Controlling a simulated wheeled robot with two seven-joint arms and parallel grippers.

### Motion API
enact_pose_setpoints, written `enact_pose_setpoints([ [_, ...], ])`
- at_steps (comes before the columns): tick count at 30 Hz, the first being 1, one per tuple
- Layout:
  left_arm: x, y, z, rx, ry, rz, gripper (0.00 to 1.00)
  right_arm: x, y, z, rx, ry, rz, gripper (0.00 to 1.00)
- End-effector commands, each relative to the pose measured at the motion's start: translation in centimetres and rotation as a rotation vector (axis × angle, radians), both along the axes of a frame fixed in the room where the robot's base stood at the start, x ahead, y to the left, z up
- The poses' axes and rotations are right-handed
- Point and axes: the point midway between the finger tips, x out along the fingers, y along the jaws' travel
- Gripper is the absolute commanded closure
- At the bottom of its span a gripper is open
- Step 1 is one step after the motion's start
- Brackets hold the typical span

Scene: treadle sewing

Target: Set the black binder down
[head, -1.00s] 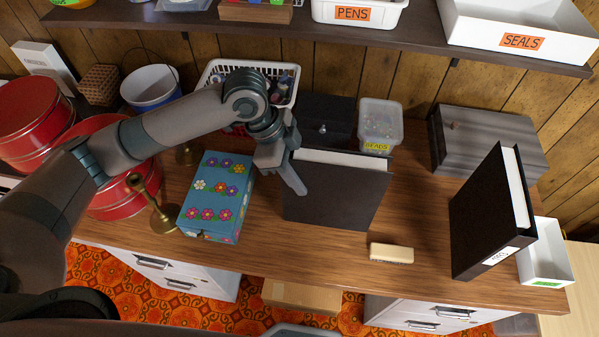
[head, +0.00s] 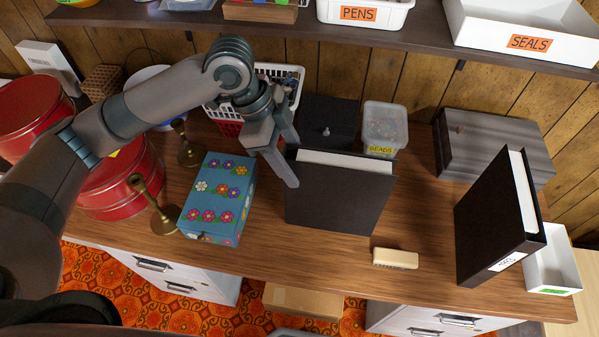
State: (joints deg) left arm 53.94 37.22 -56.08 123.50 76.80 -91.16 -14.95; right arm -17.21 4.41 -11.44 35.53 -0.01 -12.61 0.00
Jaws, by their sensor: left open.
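A black binder (head: 335,200) with white pages along its top stands upright on the wooden desk (head: 330,262), just right of the flowered box. My left gripper (head: 290,160) is open at this binder's upper left edge. One finger overlaps the binder's left edge in the picture, and nothing is held between the fingers. I cannot tell whether the finger touches it. A second black binder (head: 490,225) with a white label stands at the right end of the desk, away from the gripper. My right gripper is out of view.
A blue flowered box (head: 218,198) and brass candlesticks (head: 150,200) stand left of the middle binder. A bead tub (head: 385,130) and a dark box (head: 328,122) are behind it. A cream block (head: 395,258) lies in front. Bare desk lies between the binders.

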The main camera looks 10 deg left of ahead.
Motion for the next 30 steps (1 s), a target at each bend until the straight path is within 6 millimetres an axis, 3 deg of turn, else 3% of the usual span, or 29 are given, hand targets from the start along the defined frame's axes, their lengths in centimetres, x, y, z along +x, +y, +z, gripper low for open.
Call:
enact_pose_setpoints([
  [6,0.1,1.5,3.4,0.001,-0.004,0.002,0.49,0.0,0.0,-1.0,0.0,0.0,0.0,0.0],
  [12,0.1,2.2,5.3,0.0,-0.002,0.001,0.49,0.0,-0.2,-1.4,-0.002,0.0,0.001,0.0],
  [30,0.0,2.4,5.8,0.001,0.0,0.001,0.49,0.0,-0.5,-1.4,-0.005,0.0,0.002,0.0],
])
